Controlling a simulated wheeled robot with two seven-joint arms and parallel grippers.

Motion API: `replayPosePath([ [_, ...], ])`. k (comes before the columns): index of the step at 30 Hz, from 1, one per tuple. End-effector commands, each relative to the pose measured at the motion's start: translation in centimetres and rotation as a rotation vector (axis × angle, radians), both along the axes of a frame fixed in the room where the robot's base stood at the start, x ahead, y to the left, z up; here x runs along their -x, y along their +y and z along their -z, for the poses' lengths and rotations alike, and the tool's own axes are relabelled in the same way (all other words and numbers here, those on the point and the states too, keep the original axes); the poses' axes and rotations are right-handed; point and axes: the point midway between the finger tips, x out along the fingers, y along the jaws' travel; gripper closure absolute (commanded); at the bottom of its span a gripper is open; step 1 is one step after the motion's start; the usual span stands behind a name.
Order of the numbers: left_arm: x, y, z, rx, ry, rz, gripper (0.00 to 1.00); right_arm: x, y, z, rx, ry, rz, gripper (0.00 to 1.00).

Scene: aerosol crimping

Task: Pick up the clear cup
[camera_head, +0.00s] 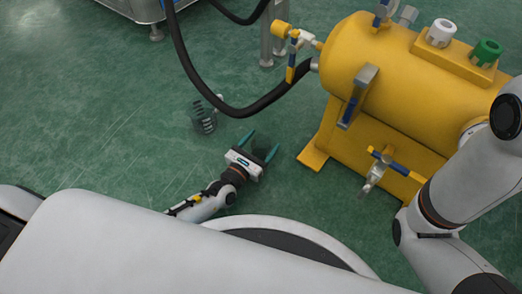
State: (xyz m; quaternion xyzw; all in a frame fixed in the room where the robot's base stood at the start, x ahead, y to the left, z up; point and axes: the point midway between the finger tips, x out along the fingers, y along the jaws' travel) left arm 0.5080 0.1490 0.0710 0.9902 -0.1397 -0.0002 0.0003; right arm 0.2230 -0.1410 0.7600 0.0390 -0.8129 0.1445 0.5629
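The clear cup (204,117) is a see-through vessel with dark bands and a thin handle-like part at its upper right. It appears against the green floor, left of the hose. My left gripper (260,144) is to the right of and below the cup in the picture, apart from it. Its two teal fingers are spread and point up and to the right. A dark patch shows between them, and I cannot tell what it is. My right arm shows at the right edge, but its gripper is out of view.
A yellow tank machine (395,85) with valves and a blue-handled tap (376,170) stands on the right. A black hose (185,65) loops down close above the cup and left gripper. Green floor (90,110) is open on the left.

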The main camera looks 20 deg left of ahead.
Motion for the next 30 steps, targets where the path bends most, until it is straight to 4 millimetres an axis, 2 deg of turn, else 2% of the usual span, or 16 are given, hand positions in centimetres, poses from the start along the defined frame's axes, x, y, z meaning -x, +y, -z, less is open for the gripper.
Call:
replayPosePath([
  [1,0.0,0.0,0.0,0.000,0.000,0.000,0.33,0.0,0.0,0.0,0.000,0.000,0.000,0.64],
  [6,0.0,0.0,0.0,0.000,0.001,0.000,0.61,0.0,0.0,0.0,0.000,0.000,0.000,0.64],
  [8,0.0,0.0,0.0,0.000,0.001,0.000,0.68,0.0,0.0,0.0,0.000,0.000,0.000,0.64],
  [14,0.0,0.0,0.0,0.000,0.000,0.000,0.68,0.0,0.0,-0.1,0.000,0.000,0.000,0.64],
  [17,0.0,0.0,-0.8,-0.001,0.000,0.001,0.68,0.0,0.0,-0.7,0.000,0.001,0.000,0.64],
  [30,0.0,0.0,-8.6,0.000,0.000,0.001,0.68,0.0,0.0,-6.9,0.000,0.001,0.001,0.64],
])
